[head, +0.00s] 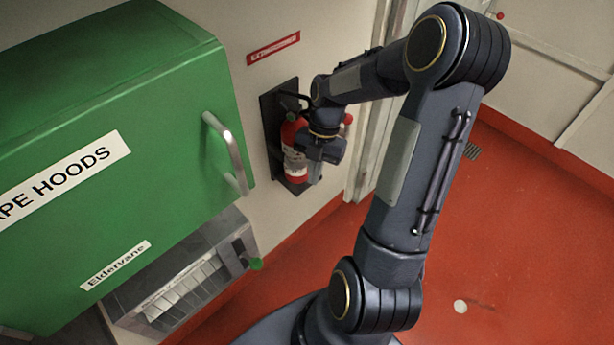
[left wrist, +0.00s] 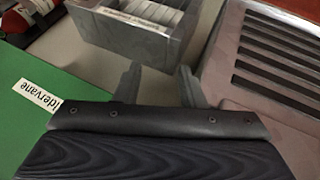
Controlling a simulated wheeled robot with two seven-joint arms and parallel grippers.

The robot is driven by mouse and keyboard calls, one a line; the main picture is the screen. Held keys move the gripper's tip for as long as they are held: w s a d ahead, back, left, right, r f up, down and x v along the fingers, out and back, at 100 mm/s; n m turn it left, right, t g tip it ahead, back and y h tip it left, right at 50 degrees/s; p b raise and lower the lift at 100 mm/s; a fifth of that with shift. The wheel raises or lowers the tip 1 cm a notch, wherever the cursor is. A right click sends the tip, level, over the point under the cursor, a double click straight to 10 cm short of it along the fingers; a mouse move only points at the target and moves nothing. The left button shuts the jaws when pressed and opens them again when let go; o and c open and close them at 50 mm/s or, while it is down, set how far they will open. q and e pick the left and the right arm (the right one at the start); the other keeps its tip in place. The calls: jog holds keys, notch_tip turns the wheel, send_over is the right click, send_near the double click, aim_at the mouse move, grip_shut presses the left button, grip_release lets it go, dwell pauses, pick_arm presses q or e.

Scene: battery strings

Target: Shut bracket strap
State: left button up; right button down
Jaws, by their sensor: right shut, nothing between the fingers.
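A red fire extinguisher (head: 291,134) with a pale label stands upright against a dark wall bracket (head: 271,120) in the head view. My right gripper (head: 318,160) is shut and empty, right in front of the extinguisher's body. The gripper and wrist cover part of the extinguisher and bracket. I cannot make out the strap or whether it is closed, nor whether the gripper touches anything. My left gripper (left wrist: 159,88) shows only in the left wrist view, its two fingers apart with nothing between them.
A green escape-hoods cabinet (head: 190,85) with a metal handle (head: 228,150) is left of the extinguisher. A grey box (head: 185,275) with pale slots sits below it; a grey box also shows in the left wrist view (left wrist: 150,45). The red floor (head: 520,230) is open at right.

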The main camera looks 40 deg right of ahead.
jog(key=shift+w+d, duration=0.2)
jog(key=shift+d, duration=0.45)
jog(key=shift+w+d, duration=0.15)
jog(key=shift+d, duration=0.45)
jog(key=shift+a, duration=0.1)
